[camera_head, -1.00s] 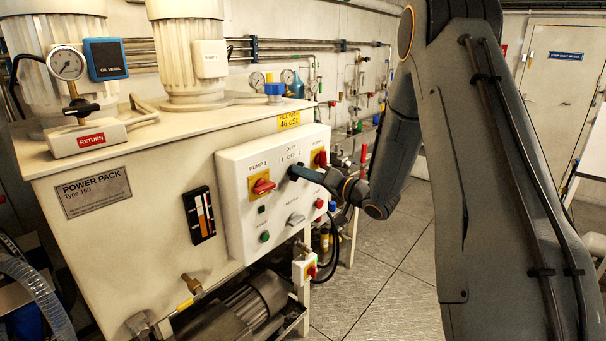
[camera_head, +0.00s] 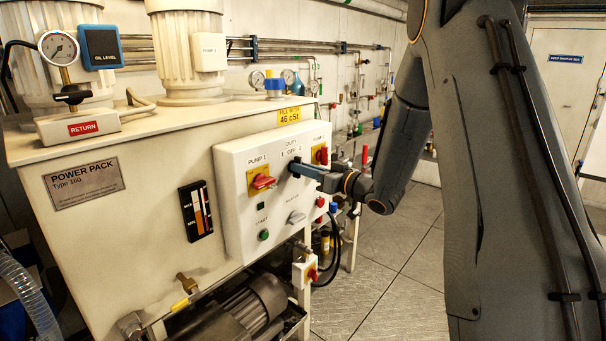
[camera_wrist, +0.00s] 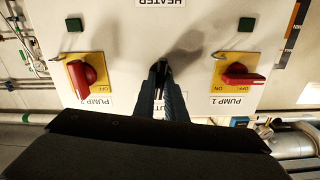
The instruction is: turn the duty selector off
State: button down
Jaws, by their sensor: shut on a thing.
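The duty selector is a dark knob (camera_wrist: 162,66) on the white control panel (camera_head: 228,187), under the DUTY label and between the two pump switches. My gripper (camera_head: 296,168) is at the panel face with its fingers closed on the knob. In the wrist view my gripper (camera_wrist: 160,85) reaches straight to the knob, and its fingers hide most of it. The knob's exact pointing direction cannot be told. The marks 1, OFF and 2 show above it in the head view.
The red pump 1 switch (camera_head: 263,181) and red pump 2 switch (camera_head: 321,155) sit on yellow plates close on either side. A grey heater knob (camera_head: 296,217) and a green button (camera_head: 264,235) lie below. The floor at right (camera_head: 400,260) is clear.

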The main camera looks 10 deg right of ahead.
jog(key=shift+n+b, duration=0.35)
jog(key=shift+n, duration=0.35)
jog(key=shift+r, duration=0.1)
jog(key=c, duration=1.8)
grip_release()
jog(key=b+v, duration=0.2)
jog(key=v, duration=0.5)
jog(key=shift+s+d, duration=0.25)
jog(key=shift+s, duration=0.05)
